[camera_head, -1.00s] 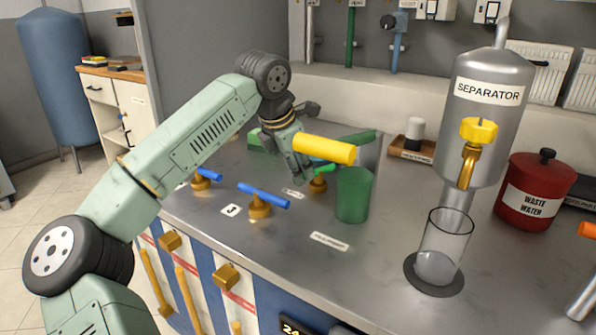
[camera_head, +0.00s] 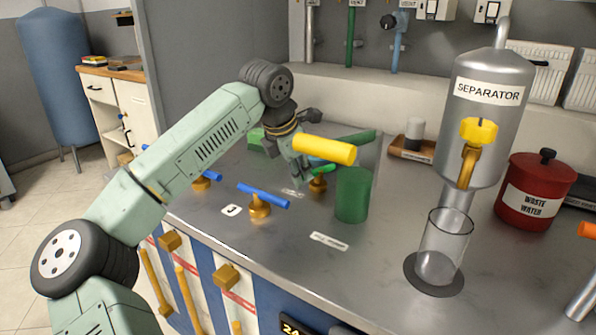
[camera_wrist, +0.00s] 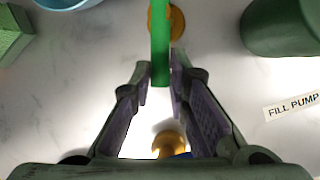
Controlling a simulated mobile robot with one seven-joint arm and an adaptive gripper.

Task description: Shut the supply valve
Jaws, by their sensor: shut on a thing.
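A small valve with a green bar handle (camera_head: 325,168) on a brass base (camera_head: 317,185) stands on the metal counter. In the wrist view the green handle (camera_wrist: 160,45) reaches back from its brass base (camera_wrist: 172,22) between my fingertips. My gripper (camera_wrist: 160,82) is shut on the near end of this handle. In the head view my gripper (camera_head: 301,172) is low over the counter, partly behind a thick yellow cylinder (camera_head: 324,149). Two similar valves with blue handles, a near one (camera_head: 263,195) and a farther one (camera_head: 208,174), stand to the left. I cannot tell which valve is the supply valve.
A green cup (camera_head: 353,196) stands close right of the green-handled valve. The separator (camera_head: 490,115) with a yellow tap (camera_head: 478,131) and a glass (camera_head: 442,250) are farther right. A red waste-water pot (camera_head: 537,190) is beside them.

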